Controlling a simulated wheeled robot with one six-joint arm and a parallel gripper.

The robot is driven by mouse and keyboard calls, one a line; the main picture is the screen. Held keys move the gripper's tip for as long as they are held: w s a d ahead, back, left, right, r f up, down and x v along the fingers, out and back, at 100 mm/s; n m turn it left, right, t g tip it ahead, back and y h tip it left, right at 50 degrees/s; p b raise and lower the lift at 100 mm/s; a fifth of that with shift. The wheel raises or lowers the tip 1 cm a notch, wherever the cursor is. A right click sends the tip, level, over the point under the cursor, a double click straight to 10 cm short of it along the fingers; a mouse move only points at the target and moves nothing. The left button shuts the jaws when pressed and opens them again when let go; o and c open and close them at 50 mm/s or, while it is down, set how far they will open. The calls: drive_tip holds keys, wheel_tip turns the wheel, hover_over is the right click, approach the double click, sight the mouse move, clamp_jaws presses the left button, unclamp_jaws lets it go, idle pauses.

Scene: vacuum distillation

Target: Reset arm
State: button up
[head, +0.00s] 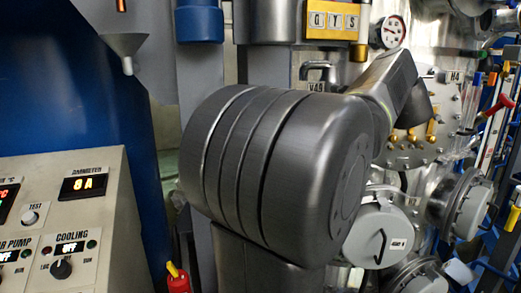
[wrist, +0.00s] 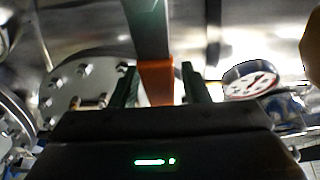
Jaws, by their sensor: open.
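My arm's thick grey links fill the middle of the head view, and my gripper is hidden there. In the wrist view my gripper (wrist: 159,78) is open, its two dark fingers apart. A bar with a grey upper part and an orange lower part (wrist: 156,84) shows between the fingers. I see a gap on each side of it; I cannot tell how deep it lies between them.
A control panel (head: 62,225) with displays and knobs stands at the left. Metal vessels with bolted flanges, a round hatch (head: 380,236) and a gauge (head: 391,32) crowd behind my arm. Another gauge (wrist: 252,80) and a bolted flange (wrist: 82,80) flank my gripper.

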drive_tip(key=shift+s+r+n, duration=0.15)
drive_tip(key=shift+r+n, duration=0.35)
drive_tip(key=shift+n, duration=0.1)
drive_tip(key=shift+f, duration=0.1)
